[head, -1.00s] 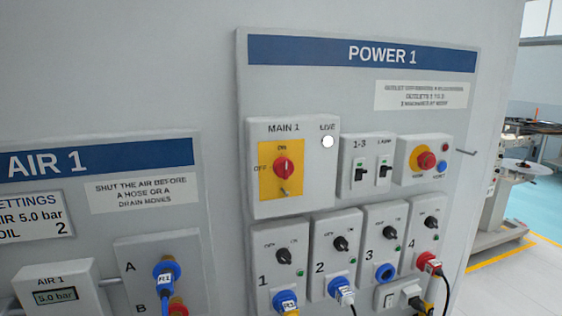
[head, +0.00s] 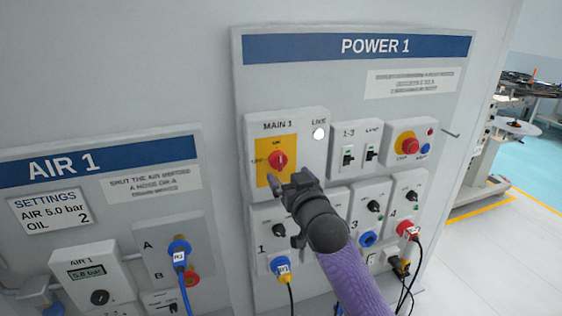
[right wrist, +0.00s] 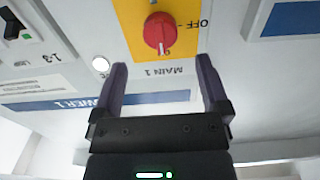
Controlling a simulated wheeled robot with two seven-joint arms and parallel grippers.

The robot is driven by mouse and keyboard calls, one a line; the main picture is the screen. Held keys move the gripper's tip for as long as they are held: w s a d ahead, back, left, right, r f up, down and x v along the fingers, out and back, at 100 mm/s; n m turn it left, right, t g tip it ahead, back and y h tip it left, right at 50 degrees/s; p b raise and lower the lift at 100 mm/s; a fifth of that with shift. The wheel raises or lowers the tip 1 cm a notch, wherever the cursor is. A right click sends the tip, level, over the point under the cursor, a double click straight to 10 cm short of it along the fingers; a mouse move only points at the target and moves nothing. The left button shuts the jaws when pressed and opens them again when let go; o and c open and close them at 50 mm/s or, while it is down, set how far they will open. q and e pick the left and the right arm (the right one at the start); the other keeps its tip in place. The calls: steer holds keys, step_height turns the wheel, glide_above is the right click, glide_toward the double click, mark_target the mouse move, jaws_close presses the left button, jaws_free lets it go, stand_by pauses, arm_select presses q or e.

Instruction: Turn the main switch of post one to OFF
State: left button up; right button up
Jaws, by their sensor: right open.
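The main switch of post one is a red rotary knob (head: 277,159) on a yellow plate (head: 262,148), in the grey MAIN 1 box of the POWER 1 panel. Its grip stands about upright, in line with the ON mark above; OFF is to its left. My right gripper (head: 288,184) is just below and in front of the knob, hiding the lower plate. In the right wrist view, upside down, the red knob (right wrist: 158,33) lies beyond and between the two spread, empty fingers (right wrist: 161,66), apart from them. My left gripper is not in view.
A white LIVE lamp (head: 319,133) is right of the switch. Breakers (head: 360,153) and a red emergency button (head: 407,143) sit further right. Outlets with plugs and cables hang below, partly hidden by my arm. The AIR 1 panel (head: 75,166) is at left.

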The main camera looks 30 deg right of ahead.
mark_target(281, 164)
steer(key=x, duration=0.6)
steer(key=shift+w, duration=0.1)
steer(key=shift+c, duration=0.3)
steer(key=c, duration=1.2)
